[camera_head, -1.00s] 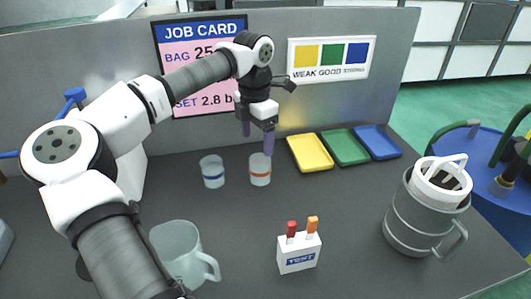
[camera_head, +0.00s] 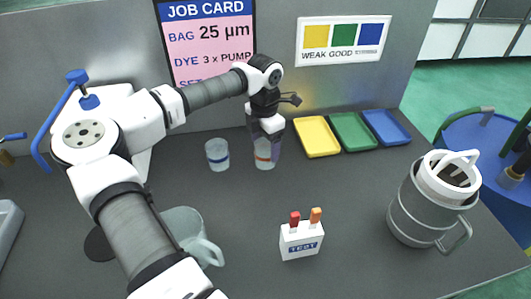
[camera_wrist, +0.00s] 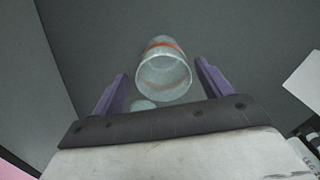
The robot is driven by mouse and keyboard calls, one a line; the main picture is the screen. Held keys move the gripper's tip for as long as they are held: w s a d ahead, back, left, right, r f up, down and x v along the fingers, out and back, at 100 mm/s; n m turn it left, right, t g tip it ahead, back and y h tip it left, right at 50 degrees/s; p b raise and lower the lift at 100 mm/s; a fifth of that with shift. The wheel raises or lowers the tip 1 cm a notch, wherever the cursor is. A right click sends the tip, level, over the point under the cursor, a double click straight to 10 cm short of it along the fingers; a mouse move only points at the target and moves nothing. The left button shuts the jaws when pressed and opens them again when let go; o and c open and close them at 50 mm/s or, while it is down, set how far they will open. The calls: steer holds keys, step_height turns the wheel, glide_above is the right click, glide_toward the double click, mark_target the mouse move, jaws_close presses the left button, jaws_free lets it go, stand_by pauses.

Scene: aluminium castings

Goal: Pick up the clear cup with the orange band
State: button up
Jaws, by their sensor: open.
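The clear cup with the orange band (camera_head: 264,155) stands on the dark table below the job card. In the wrist view the cup (camera_wrist: 164,72) shows its open rim towards the camera, between the two purple fingers. My gripper (camera_head: 265,150) is open around the upper part of the cup. In the wrist view my gripper (camera_wrist: 165,88) has a gap on both sides of the cup, and nothing is held. A similar clear cup with a blue band (camera_head: 217,155) stands just left of it.
Yellow (camera_head: 317,137), green (camera_head: 351,131) and blue (camera_head: 386,127) trays lie to the right. A grey panel (camera_head: 280,90) stands behind. A clear mug (camera_head: 205,248), a white test box (camera_head: 301,240) and a large metal jug (camera_head: 425,205) stand nearer the front.

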step_height(320, 180, down, 4)
steer(key=shift+s+d+f+p, duration=0.1)
steer(key=shift+s+d+p, duration=0.05)
steer(key=shift+p, duration=0.5)
steer(key=c, duration=1.1)
